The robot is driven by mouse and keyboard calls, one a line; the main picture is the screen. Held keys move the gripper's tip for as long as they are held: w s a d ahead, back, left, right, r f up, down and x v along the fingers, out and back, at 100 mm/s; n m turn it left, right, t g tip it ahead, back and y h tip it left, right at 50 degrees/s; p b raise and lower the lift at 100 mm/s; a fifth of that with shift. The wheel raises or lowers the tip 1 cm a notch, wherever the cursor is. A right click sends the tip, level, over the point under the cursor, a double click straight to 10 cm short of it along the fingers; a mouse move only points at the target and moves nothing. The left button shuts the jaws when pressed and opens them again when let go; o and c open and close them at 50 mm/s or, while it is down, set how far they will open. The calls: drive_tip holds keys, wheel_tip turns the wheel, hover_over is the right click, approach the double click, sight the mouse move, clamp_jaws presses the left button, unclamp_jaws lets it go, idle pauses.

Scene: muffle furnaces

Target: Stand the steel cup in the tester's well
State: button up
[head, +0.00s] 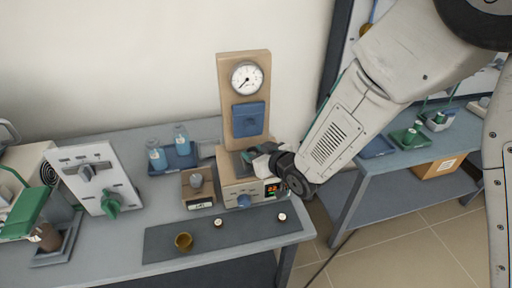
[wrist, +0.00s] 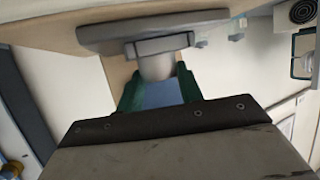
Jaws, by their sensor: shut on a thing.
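The tester (head: 238,186) stands on the bench, with a tall wooden back, a round gauge, a blue block and a display in front. My gripper (head: 256,157) is low over the tester's top, in front of the blue block. In the wrist view, which looks upside down, the green fingers (wrist: 158,92) are shut on a pale grey cylinder, seemingly the steel cup (wrist: 156,66). The cup's far end meets the grey block of the well (wrist: 160,44). I cannot tell whether it is seated inside or only touching. In the head view my gripper hides the cup.
A small balance (head: 198,202) bearing a grey piece stands left of the tester. A brass cup (head: 183,242) sits on the dark mat (head: 160,249) in front. A furnace door (head: 91,165) is at left.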

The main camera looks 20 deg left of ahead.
drive_tip(key=shift+f, duration=0.3)
drive_tip(key=o, duration=1.2)
drive_tip(key=shift+c, duration=0.2)
drive_tip(key=v, duration=0.7)
drive_tip(key=shift+s+d+r, duration=0.1)
drive_tip(key=shift+s+d, duration=0.15)
drive_tip(key=shift+d, duration=0.05)
